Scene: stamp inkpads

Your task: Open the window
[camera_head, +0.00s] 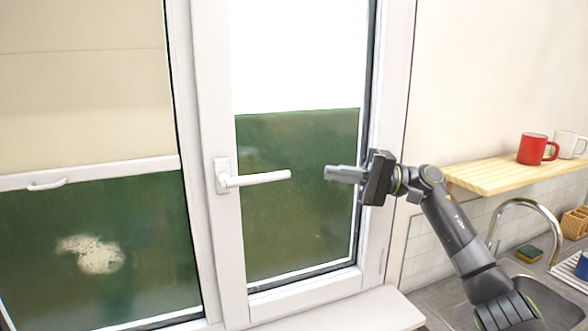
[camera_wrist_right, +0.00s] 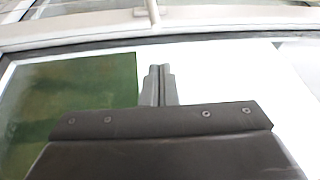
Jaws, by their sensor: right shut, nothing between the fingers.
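The white-framed window (camera_head: 219,235) looks closed in the head view. Its white handle (camera_head: 258,179) sits on the left upright of the right-hand sash, with the lever pointing horizontally right. My right gripper (camera_head: 328,173) comes in from the right, in front of the glass, at about the lever's height. Its fingers are shut and empty, a short gap right of the lever's tip. In the right wrist view the shut fingers (camera_wrist_right: 158,72) point toward the sash frame (camera_wrist_right: 100,34), where part of the handle (camera_wrist_right: 152,12) shows at the top edge. My left gripper is not in view.
A beige blind (camera_head: 80,90) covers the upper left pane. The windowsill (camera_head: 360,310) runs below. At right, a wooden shelf (camera_head: 490,176) holds a red mug (camera_head: 532,149) and a white mug (camera_head: 566,143), above a curved faucet (camera_head: 520,202) and a sponge (camera_head: 529,254).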

